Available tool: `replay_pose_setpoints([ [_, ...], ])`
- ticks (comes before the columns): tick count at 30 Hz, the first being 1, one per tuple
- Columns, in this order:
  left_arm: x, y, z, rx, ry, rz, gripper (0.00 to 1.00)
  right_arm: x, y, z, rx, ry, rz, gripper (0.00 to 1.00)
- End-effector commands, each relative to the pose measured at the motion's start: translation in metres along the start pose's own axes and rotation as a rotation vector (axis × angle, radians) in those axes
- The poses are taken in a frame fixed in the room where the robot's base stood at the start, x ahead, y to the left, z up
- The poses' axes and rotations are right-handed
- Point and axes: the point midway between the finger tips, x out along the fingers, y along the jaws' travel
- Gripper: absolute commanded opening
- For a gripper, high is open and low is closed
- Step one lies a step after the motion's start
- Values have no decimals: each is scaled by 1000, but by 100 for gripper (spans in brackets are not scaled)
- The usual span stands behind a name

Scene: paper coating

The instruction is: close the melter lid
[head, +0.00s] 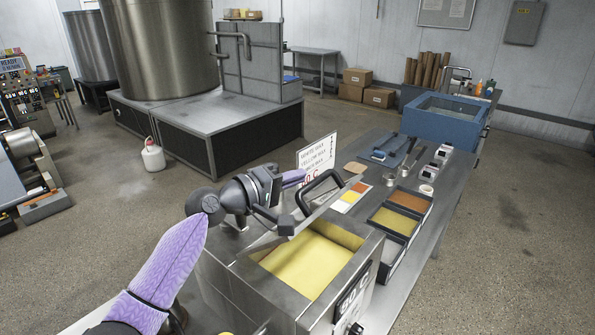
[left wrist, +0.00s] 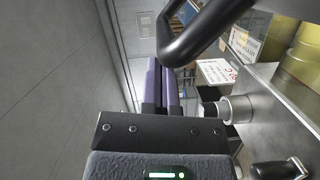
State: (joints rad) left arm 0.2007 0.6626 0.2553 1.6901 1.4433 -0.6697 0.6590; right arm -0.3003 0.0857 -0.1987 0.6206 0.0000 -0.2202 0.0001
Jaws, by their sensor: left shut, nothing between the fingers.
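The melter (head: 240,288) is a steel box at the near edge of the table, with yellow wax (head: 308,262) showing in its open top. Its lid (head: 292,228) is raised, seen nearly edge-on at the back of the opening. The black lid handle (head: 320,180) sticks up from it and also shows large in the left wrist view (left wrist: 205,35). My left gripper (head: 294,177) has purple fingers that are shut and empty. It is just left of the handle, behind the lid. In the left wrist view its fingers (left wrist: 160,85) lie below the handle; contact is unclear. My right gripper is not in view.
A sign with writing (head: 317,153) stands behind the handle. Trays of coloured wax (head: 393,222) sit right of the melter. Small devices and a blue tank (head: 440,122) are farther back. Open floor (head: 520,230) lies to the right.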

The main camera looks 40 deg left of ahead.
Motion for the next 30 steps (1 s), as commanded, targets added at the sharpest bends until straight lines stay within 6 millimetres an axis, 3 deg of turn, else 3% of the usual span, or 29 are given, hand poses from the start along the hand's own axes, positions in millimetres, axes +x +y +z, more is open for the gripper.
replay_pose_setpoints([
  [7,2,0,10,-1,0,1,0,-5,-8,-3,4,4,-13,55],
  [16,2,0,10,5,0,-1,0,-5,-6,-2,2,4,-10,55],
  [30,6,-6,29,103,-2,-27,0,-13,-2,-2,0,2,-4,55],
])
